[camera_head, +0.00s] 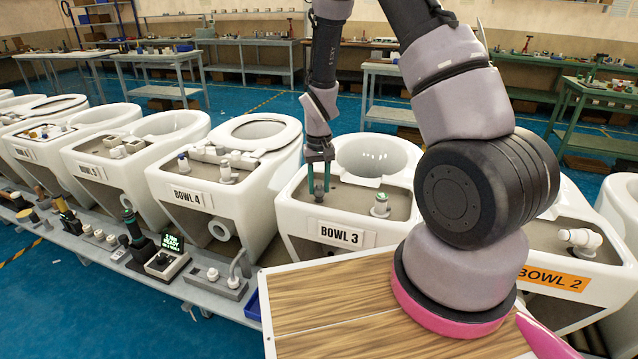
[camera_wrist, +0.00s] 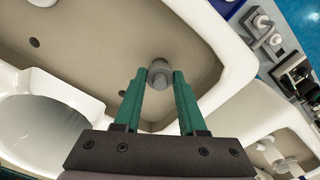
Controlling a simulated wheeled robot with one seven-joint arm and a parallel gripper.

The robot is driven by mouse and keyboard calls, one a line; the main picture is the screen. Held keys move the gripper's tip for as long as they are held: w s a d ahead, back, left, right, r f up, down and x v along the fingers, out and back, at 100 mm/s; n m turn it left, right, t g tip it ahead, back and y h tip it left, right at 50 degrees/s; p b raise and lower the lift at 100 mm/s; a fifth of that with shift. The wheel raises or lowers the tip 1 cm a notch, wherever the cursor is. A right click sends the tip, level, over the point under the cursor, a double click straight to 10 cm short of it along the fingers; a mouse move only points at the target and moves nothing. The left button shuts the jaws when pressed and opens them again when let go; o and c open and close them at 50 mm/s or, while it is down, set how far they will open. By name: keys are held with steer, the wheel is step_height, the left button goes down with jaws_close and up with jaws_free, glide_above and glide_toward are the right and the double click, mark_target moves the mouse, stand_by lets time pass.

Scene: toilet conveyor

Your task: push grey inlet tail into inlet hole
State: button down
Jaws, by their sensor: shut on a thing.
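My gripper (camera_head: 319,182) points down over the left part of the deck of the bowl marked BOWL 3 (camera_head: 341,235). In the wrist view its green fingers (camera_wrist: 160,76) stand apart, with a grey round-ended piece, the grey inlet tail (camera_wrist: 160,70), between their tips. The tail is over or at the bowl's beige deck (camera_wrist: 100,42); whether it sits in a hole I cannot tell. The inlet hole is not clearly seen and may be hidden under the tail. A small dark hole (camera_wrist: 35,42) shows elsewhere on the deck.
A white and green fitting (camera_head: 380,205) stands on the same deck, right of my gripper. The open basin (camera_head: 372,158) lies behind. BOWL 4 (camera_head: 188,196) is left, BOWL 2 (camera_head: 553,278) right. A grey bench (camera_head: 205,290) with fixtures runs along the front left.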

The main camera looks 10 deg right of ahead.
mark_target(319, 184)
steer(key=shift+f, duration=0.95)
steer(key=shift+c, duration=2)
jaws_free()
step_height(319, 184, up, 11)
steer(key=shift+f, duration=0.1)
